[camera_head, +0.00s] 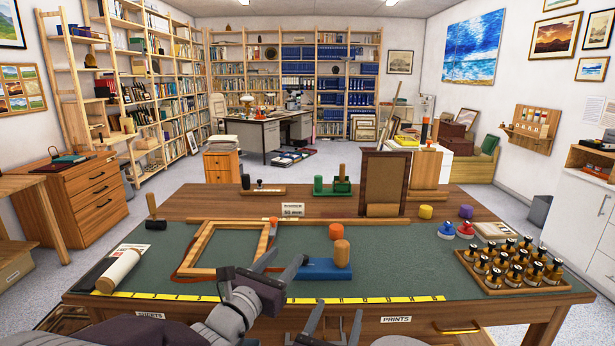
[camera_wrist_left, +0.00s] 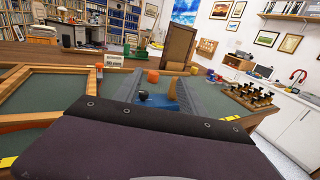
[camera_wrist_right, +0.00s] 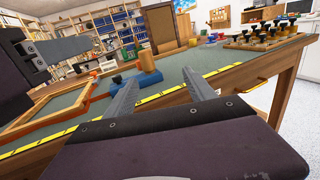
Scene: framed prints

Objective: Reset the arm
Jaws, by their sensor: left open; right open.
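My left gripper (camera_head: 284,262) is open and empty, above the green mat between a light wooden frame (camera_head: 198,250) and a blue block (camera_head: 316,269). In the left wrist view the blue block (camera_wrist_left: 158,101) shows between its fingers, farther off. My right gripper (camera_head: 337,314) is open and empty at the front edge of the table, lower in the head view. In the right wrist view a yellow measuring strip (camera_wrist_right: 172,92) runs behind its fingers.
A wooden tray of several dark-topped bottles (camera_head: 510,264) is at the right. A white roll (camera_head: 119,270) lies at the left. An upright brown frame (camera_head: 383,182) stands at the back. The mat between the blue block and the bottle tray is mostly clear.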

